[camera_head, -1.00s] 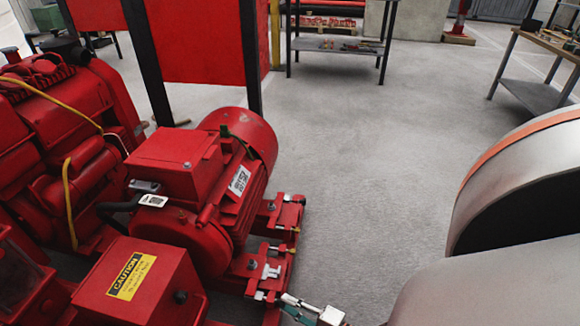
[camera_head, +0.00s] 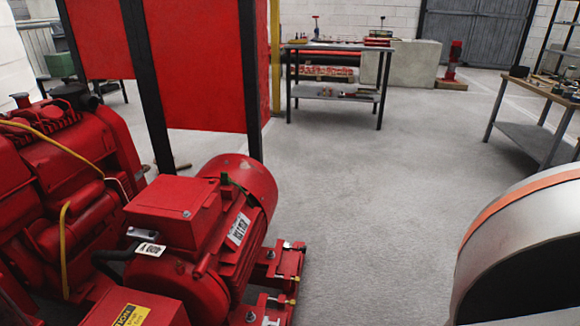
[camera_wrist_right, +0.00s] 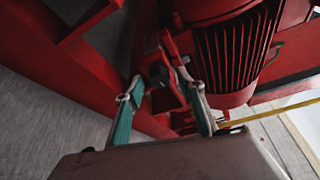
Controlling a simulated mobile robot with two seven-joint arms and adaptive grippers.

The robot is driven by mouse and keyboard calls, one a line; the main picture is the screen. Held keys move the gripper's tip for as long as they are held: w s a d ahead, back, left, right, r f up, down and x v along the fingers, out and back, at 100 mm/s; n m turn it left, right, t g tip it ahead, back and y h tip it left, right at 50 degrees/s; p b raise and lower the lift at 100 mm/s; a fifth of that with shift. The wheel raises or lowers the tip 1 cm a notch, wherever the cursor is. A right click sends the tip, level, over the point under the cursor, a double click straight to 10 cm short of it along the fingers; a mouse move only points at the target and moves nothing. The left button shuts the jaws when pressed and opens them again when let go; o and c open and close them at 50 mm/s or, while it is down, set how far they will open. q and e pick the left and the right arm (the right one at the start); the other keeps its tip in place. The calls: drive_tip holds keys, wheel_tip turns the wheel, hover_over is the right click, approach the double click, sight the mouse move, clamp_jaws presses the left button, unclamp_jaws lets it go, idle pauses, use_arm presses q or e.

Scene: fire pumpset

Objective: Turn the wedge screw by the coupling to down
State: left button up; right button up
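In the head view a red motor (camera_head: 210,225) stands on a red base rail (camera_head: 285,268) with several small silver fittings. A silver T-shaped screw (camera_head: 270,321) shows at the bottom edge, partly cut off. I cannot tell whether it is the wedge screw, and no coupling is clearly visible. In the right wrist view my right gripper (camera_wrist_right: 160,84) is open, its two green-padded fingers spread. A dark bolt-like part (camera_wrist_right: 158,74) on red metal appears between and beyond the fingertips. Contact cannot be told. My left gripper is in neither view.
A red engine (camera_head: 65,185) with a yellow hose stands left of the motor. A red box with a yellow caution label (camera_head: 132,315) is at the bottom. Tables (camera_head: 340,92) and (camera_head: 535,150) stand farther back. The grey floor (camera_head: 370,200) between is clear.

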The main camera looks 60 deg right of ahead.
drive_tip(key=shift+s, duration=0.15)
drive_tip(key=s+r, duration=0.1)
drive_tip(key=s, duration=1)
drive_tip(key=shift+s, duration=0.35)
drive_tip(key=shift+r, duration=0.1)
drive_tip(key=shift+w, duration=0.1)
